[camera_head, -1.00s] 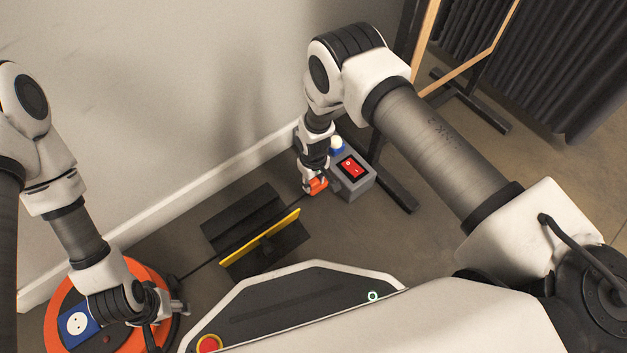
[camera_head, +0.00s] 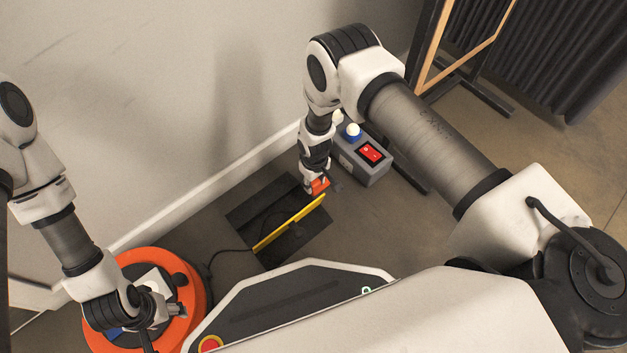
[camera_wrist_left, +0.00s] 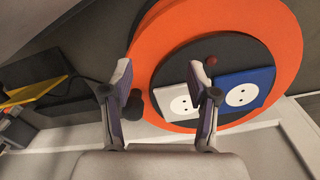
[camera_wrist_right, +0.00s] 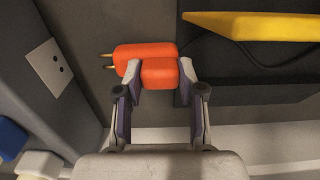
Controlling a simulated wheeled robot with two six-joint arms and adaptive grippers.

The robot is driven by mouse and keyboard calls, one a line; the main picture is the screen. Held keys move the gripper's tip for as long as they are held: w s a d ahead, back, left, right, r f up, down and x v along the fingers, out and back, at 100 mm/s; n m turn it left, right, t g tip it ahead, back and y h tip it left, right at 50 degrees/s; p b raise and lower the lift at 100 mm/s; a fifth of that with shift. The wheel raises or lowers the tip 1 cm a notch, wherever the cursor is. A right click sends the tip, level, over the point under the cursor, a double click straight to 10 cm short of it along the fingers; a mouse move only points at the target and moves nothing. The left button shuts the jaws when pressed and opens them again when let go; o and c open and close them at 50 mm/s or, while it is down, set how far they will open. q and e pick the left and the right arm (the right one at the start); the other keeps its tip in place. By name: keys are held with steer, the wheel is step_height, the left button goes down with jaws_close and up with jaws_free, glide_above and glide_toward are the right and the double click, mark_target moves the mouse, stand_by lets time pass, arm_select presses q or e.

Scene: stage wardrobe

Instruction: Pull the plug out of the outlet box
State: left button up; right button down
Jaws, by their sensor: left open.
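The orange plug (camera_wrist_right: 158,68) is held between the fingertips of my right gripper (camera_wrist_right: 162,80), its two metal pins bare and pointing left. In the head view the plug (camera_head: 318,186) and right gripper (camera_head: 314,183) are beside the grey outlet box (camera_head: 368,176), with a gap between. The right wrist view shows the box's white socket (camera_wrist_right: 50,67) empty, apart from the pins. The box bears a red switch (camera_head: 371,152). My left gripper (camera_head: 178,300) is open; its fingertips (camera_wrist_left: 163,88) are over the orange cable reel (camera_wrist_left: 290,35), with nothing visible between them.
A black cable ramp with a yellow strip (camera_head: 290,222) lies on the floor between reel and box. A dark cable (camera_head: 222,252) runs from the ramp towards the reel. The wall (camera_head: 250,60) is close behind. A wood-edged frame (camera_head: 440,45) and dark curtain (camera_head: 560,50) stand at the right.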

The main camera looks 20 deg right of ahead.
mark_target(315, 182)
steer(key=c, duration=0.7)
jaws_free()
step_height(315, 182, up, 12)
